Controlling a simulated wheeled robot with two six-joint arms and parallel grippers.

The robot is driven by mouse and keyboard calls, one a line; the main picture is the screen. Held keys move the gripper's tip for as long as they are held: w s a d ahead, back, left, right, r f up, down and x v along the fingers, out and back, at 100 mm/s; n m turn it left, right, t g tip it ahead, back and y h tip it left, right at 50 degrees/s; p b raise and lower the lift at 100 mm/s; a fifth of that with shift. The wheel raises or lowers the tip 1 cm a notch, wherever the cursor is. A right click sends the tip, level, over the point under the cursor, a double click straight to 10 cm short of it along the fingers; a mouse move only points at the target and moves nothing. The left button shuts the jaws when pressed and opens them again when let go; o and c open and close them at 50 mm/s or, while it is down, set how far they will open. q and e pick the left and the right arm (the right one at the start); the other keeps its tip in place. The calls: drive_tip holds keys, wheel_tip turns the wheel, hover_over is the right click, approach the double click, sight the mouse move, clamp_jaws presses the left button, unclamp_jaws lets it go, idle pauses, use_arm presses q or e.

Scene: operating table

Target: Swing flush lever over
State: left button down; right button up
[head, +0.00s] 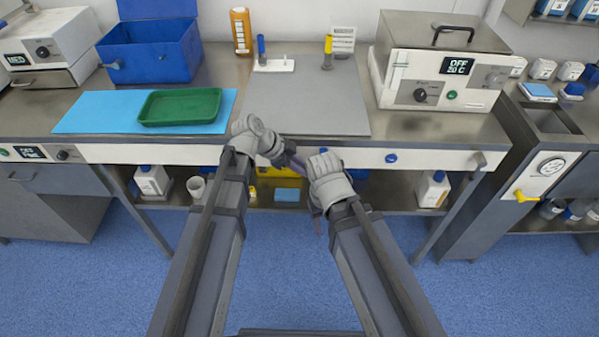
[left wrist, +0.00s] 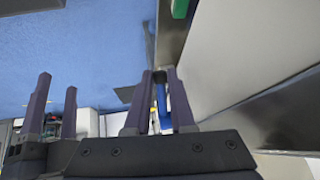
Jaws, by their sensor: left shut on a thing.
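The blue flush lever (left wrist: 163,99) shows between the two purple fingers of my left gripper (left wrist: 161,82) in the left wrist view. My left gripper (head: 293,160) is shut on it at the front panel of the bench. In the head view the lever is mostly hidden by the gripper and wrist. My right gripper (left wrist: 57,85) shows at the left of the left wrist view, its two fingers apart and nothing between them. In the head view its arm ends just right of the left gripper, below the panel, with the fingers mostly hidden.
The bench's white front panel (head: 430,157) also carries a blue knob (head: 391,158). A green tray (head: 180,107) lies on a blue mat (head: 75,118). A grey mat (head: 300,105) is bare in front. A lower shelf holds bottles. A steel device (head: 440,65) stands right.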

use_arm(q)
drive_tip(key=d+f+h+b, duration=0.1)
drive_tip(key=h+b, duration=0.2)
drive_tip(key=b, duration=0.2)
drive_tip(key=d+f+h+b, duration=0.1)
drive_tip(key=h+b, duration=0.2)
drive_tip(key=b, duration=0.3)
drive_tip(key=d+f+n+h+b, duration=0.1)
drive_tip(key=d+h+b, duration=0.1)
drive_tip(key=b, duration=0.3)
drive_tip(key=shift+f+t+h, duration=0.3)
drive_tip(key=shift+f+h, duration=0.05)
drive_tip(key=shift+h, duration=0.15)
drive_tip(key=c, duration=1)
unclamp_jaws()
drive_tip(key=shift+c, duration=0.2)
drive_tip(key=v, duration=0.8)
drive_tip(key=shift+p, duration=0.45)
drive_tip(key=shift+d, duration=0.1)
